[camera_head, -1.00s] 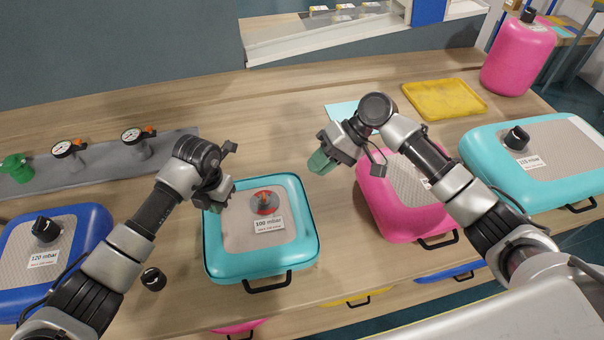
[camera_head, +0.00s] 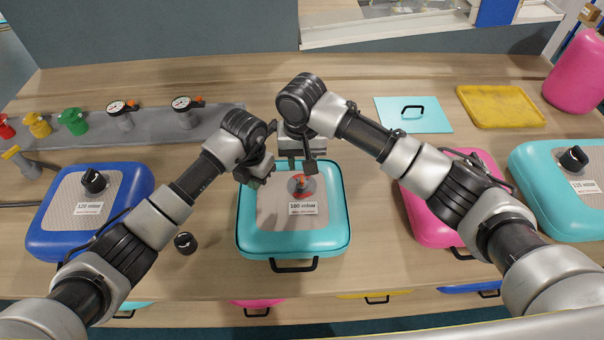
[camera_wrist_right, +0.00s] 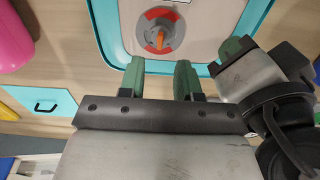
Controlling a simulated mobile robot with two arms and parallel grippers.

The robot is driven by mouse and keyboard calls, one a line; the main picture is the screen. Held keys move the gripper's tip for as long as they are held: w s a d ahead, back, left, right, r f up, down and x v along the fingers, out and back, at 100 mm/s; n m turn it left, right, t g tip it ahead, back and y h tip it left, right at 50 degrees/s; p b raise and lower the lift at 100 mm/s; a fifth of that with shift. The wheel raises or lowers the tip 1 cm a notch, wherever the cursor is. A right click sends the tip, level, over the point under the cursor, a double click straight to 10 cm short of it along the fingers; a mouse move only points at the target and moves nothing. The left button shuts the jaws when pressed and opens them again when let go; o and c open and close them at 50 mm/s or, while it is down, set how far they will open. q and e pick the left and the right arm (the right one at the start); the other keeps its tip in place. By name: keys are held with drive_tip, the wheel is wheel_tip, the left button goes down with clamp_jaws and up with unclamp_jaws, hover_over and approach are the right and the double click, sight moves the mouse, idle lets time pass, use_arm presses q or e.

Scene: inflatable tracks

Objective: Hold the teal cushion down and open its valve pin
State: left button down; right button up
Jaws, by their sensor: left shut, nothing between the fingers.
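The teal cushion (camera_head: 250,240) labelled 100 mbar lies on the bench in the middle of the head view. Its open valve seat shows an orange-red pin (camera_head: 300,183) in a grey ring; the pin also shows in the right wrist view (camera_wrist_right: 160,38). My left gripper (camera_head: 262,178) is shut and empty at the cushion's upper left edge; I cannot tell whether it touches. My right gripper (camera_head: 300,164) is over the cushion's far edge, just behind the valve. In the right wrist view its green fingers (camera_wrist_right: 160,68) are apart with nothing between them.
A black cap (camera_head: 186,242) lies on the bench left of the cushion. A blue cushion (camera_head: 60,235) is further left; a pink one (camera_head: 425,215) and another teal one (camera_head: 540,200) are right. Gauges (camera_head: 184,110) stand on a grey strip behind. A yellow tray (camera_head: 500,106) is back right.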

sight(302, 179)
wheel_tip(302, 179, down, 6)
drive_tip(key=shift+r, duration=0.1)
drive_tip(key=shift+c, duration=0.4)
clamp_jaws()
